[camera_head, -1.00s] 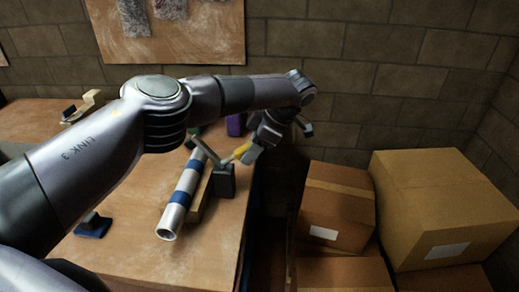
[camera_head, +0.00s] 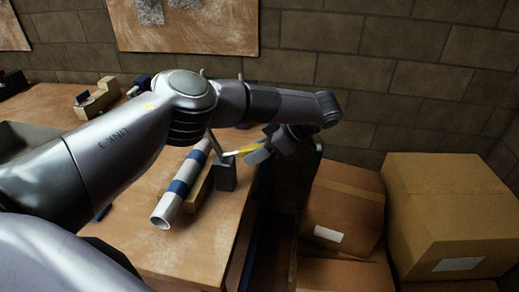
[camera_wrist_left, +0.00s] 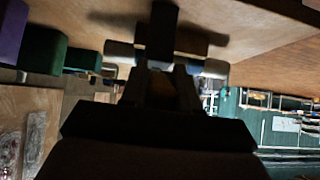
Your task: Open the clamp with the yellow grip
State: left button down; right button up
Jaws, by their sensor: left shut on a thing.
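The clamp's dark block (camera_head: 225,176) stands on the wooden table at its right edge, beside the tube. Its lever runs out to the right and ends in the yellow grip (camera_head: 247,149). My left gripper (camera_head: 257,153) is shut on the yellow grip, to the right of the block. The white tube with blue bands (camera_head: 167,209) lies along a wooden support (camera_head: 199,192). In the left wrist view my left gripper (camera_wrist_left: 160,88) is dark, and the grip between its fingers is hard to make out. My right gripper is not in view.
Cardboard boxes (camera_head: 432,215) are stacked on the floor to the right, close to the table (camera_head: 207,238). A brick wall (camera_head: 365,60) stands behind. In the left wrist view, purple (camera_wrist_left: 12,32) and green (camera_wrist_left: 42,50) blocks are at the left.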

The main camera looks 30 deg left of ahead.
pick_arm(q)
jog(key=shift+f, duration=0.1)
dwell(0.4)
jog(key=c, duration=0.9)
grip_release()
jog(key=shift+d, duration=0.1)
jog(key=shift+b+v, duration=0.8)
jog(key=shift+v, duration=2.8)
jog(key=shift+f, duration=0.1)
